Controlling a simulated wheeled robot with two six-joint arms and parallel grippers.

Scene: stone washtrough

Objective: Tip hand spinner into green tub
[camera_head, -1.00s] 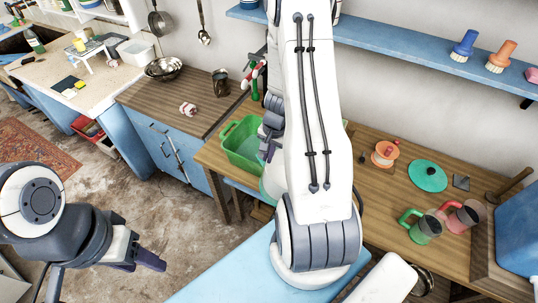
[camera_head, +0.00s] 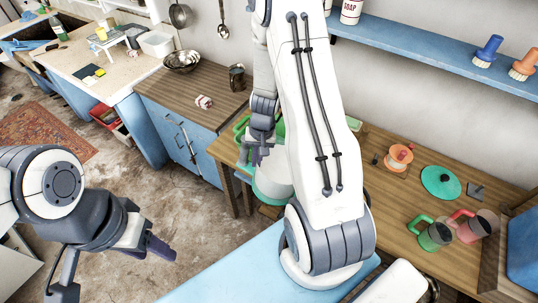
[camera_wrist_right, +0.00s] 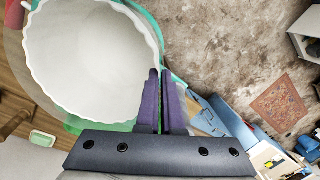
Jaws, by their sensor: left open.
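The hand spinner, a round white fluted basket in a pale outer bowl, fills the upper left of the right wrist view (camera_wrist_right: 90,60). In the head view its pale side (camera_head: 272,182) shows below my right gripper (camera_head: 256,156), beside my right forearm. The two dark purple fingers of my right gripper (camera_wrist_right: 161,95) are close together at the spinner's rim and appear shut on its wall. The green tub (camera_head: 241,126) is mostly hidden behind my right arm and the spinner. My left gripper (camera_head: 160,248) is open and empty over the floor.
On the wooden bench to the right are an orange spool-like object (camera_head: 398,157), a teal lid (camera_head: 441,181), a green mug (camera_head: 434,236) and a pink mug (camera_head: 478,225). A blue shelf (camera_head: 425,55) runs above. A wooden-topped blue cabinet (camera_head: 190,95) stands at left.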

